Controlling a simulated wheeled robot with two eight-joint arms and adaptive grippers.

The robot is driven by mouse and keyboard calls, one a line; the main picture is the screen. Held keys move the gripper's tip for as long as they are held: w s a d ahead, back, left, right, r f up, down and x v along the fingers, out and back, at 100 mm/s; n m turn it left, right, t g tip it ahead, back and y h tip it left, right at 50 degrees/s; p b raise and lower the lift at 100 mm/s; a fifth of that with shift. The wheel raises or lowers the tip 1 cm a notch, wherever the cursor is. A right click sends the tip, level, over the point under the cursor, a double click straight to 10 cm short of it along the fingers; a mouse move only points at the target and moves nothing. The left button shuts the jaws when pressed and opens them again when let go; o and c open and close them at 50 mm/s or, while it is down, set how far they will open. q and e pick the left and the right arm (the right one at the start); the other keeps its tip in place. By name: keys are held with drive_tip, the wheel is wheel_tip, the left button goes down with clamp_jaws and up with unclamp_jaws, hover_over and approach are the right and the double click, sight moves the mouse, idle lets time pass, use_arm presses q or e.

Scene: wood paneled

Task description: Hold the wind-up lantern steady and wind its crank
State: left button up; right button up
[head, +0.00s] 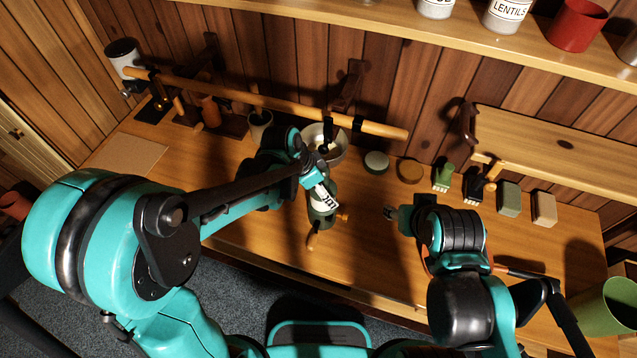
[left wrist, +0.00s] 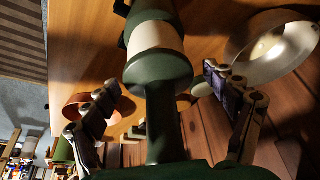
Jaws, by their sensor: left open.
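The wind-up lantern (head: 321,216), dark green with a pale band, stands on the wooden bench in the middle of the head view. A wooden knob (head: 313,241), apparently the crank's, shows at its near side. In the left wrist view the lantern (left wrist: 163,75) fills the middle. My left gripper (head: 325,190) is open, with one finger on each side of the lantern and gaps showing between fingers and body. It partly hides the lantern in the head view. My right gripper (head: 391,213) is apart from the lantern, to its right; its opening is too small to judge.
A metal bowl (head: 334,157) stands close behind the lantern. A wooden rail (head: 270,103) runs above the bench's back. Round tins, a green stamp-like item (head: 442,176) and blocks (head: 509,198) line the back right. The bench left of the lantern is fairly clear.

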use_arm(q)
drive_tip(key=shift+f, duration=0.25)
drive_tip(key=shift+d, duration=0.1)
drive_tip(key=c, duration=1.8)
drive_tip(key=shift+c, duration=0.2)
